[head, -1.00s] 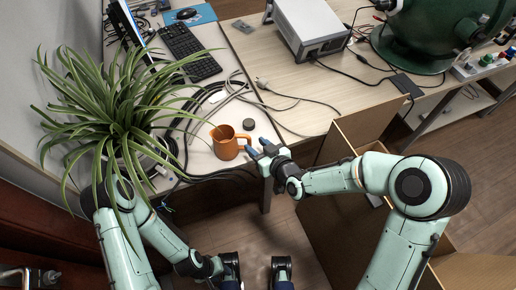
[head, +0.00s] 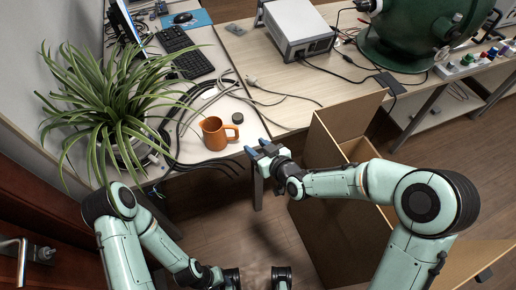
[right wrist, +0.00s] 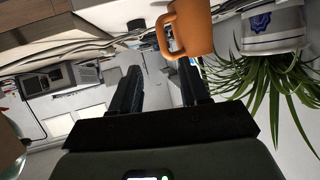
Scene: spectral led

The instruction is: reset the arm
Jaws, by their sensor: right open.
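The mug also shows upside down in the right wrist view (right wrist: 190,28). My left arm (head: 140,235) is bent low at the lower left. Its fingers cannot be made out at the bottom edge.
A potted plant (head: 110,110) stands close above my left arm. Loose cables (head: 190,112) lie around the mug. An open cardboard box (head: 335,220) stands beside and below my right forearm. A grey instrument (head: 298,28) and a green vessel (head: 405,40) are farther back.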

